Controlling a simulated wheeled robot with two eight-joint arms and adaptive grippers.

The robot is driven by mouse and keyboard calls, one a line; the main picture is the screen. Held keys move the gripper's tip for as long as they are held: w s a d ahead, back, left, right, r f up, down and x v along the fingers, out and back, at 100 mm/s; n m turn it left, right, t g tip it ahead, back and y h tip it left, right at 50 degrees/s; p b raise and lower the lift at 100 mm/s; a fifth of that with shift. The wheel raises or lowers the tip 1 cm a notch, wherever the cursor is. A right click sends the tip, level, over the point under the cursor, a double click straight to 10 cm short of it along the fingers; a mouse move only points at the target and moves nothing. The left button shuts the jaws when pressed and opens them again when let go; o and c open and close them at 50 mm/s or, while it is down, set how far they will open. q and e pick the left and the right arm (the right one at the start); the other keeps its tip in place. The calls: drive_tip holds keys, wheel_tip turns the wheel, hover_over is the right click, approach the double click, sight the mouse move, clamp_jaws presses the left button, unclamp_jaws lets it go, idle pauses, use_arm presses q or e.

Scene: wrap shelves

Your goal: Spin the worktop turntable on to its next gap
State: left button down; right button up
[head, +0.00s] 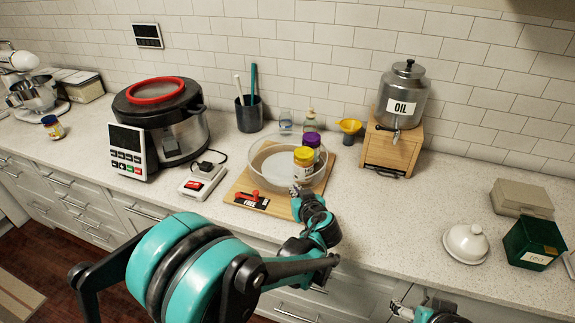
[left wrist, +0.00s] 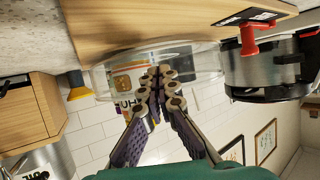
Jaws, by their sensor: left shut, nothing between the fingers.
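The turntable (head: 262,170) is a clear round tray with a raised rim on a wooden board (head: 236,197). Toward its right side stand a yellow-lidded jar (head: 303,160) and a purple-lidded jar (head: 311,141). A red lever (head: 256,195) with a label reading "FREE" is at the board's front. My left gripper (head: 297,190) is shut and empty at the tray's front right, just in front of the yellow-lidded jar. In the left wrist view the closed fingertips (left wrist: 160,76) overlap the clear rim (left wrist: 208,60); I cannot tell whether they touch it. My right gripper (head: 425,312) shows only partly at the bottom edge.
A cooker (head: 183,133) with a red ring and a small scale (head: 201,182) stand left of the board. An oil dispenser (head: 405,95) on a wooden stand is to the right. A white dome (head: 466,243) and green box (head: 533,242) sit far right.

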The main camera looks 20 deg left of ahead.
sight(304, 184)
use_arm(q)
drive_tip(key=shift+w+a, duration=0.1)
drive_tip(key=shift+w+d, duration=0.2)
drive_tip(key=shift+d, duration=0.3)
drive_tip(key=shift+w+d, duration=0.15)
drive_tip(key=shift+d, duration=0.35)
drive_tip(key=shift+w+d, duration=0.1)
drive_tip(key=shift+w+d, duration=0.55)
drive_tip(key=shift+w, duration=0.1)
drive_tip(key=shift+s+d, duration=1.15)
drive_tip(key=shift+s, duration=0.25)
